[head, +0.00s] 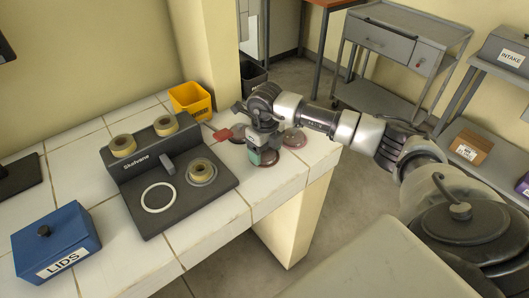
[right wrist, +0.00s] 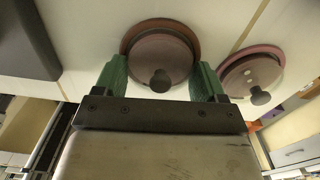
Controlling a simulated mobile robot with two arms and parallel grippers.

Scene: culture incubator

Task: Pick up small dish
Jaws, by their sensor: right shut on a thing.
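A small round dish (right wrist: 160,50) with a reddish-brown rim and a dark-knobbed lid sits between the green fingers of my right gripper (right wrist: 160,72) in the right wrist view. The gripper is shut on it. In the head view my right gripper (head: 264,155) points down at the right end of the tiled counter, and the dish (head: 267,162) is mostly hidden under it. I cannot tell whether the dish touches the counter. A second lidded dish (head: 293,138) is just right of the gripper; it also shows in the right wrist view (right wrist: 250,70). My left gripper is not in view.
A blue LIDS box (head: 58,242) and a yellow bin (head: 190,99) are also there. A red flat piece (head: 222,134) is near the gripper. A grey cart (head: 400,45) stands behind.

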